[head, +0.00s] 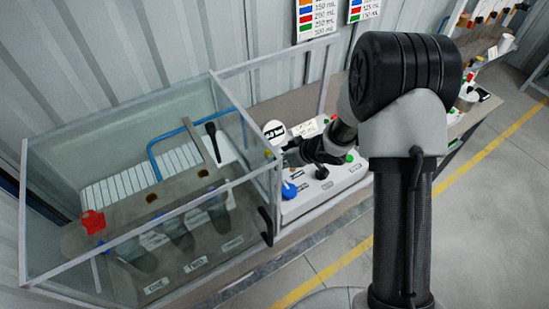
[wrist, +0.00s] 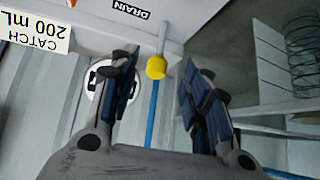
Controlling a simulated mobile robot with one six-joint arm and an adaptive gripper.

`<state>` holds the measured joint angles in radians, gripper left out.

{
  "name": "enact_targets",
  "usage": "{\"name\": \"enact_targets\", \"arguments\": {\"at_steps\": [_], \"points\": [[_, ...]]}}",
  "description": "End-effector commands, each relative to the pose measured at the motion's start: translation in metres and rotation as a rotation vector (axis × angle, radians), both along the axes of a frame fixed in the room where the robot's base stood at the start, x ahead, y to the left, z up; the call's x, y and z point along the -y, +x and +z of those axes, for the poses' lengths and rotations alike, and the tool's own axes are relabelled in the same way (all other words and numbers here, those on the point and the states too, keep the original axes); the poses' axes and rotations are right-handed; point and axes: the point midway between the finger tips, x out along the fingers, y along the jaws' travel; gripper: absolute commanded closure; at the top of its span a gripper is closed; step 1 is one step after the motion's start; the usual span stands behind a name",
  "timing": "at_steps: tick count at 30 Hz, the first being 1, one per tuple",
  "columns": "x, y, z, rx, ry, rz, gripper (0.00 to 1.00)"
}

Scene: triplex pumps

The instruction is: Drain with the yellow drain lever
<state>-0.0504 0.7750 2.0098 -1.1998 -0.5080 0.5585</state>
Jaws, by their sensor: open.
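My gripper (wrist: 160,61) is open, with one finger on each side of the knob in the picture. Gaps show on both sides, and I cannot tell the depth between them. In the head view my gripper (head: 283,150) is at the right side of the clear tank, and a small yellow spot (head: 268,154) beside it is probably the lever.
A clear-walled tank (head: 150,130) with cylinders stands left of my arm. A white panel (head: 335,185) with a blue knob (head: 289,189) lies right of it. The wrist view shows a blue pipe (wrist: 152,115), a CATCH 200 mL sign (wrist: 35,30) and a coil spring (wrist: 301,50).

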Motion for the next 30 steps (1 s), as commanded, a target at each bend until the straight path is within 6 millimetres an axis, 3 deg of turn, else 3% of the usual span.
{"name": "enact_targets", "arguments": {"at_steps": [6,15,20,26,30], "points": [[0.012,-0.01,0.018,0.0,0.0,-0.001,0.56],[0.013,-0.012,0.02,-0.001,0.0,-0.001,0.56],[0.013,-0.015,0.015,0.02,-0.002,0.031,0.66],[0.016,-0.038,-0.011,0.215,-0.023,0.26,0.8],[0.019,-0.057,-0.022,0.47,-0.07,0.451,0.89]]}}
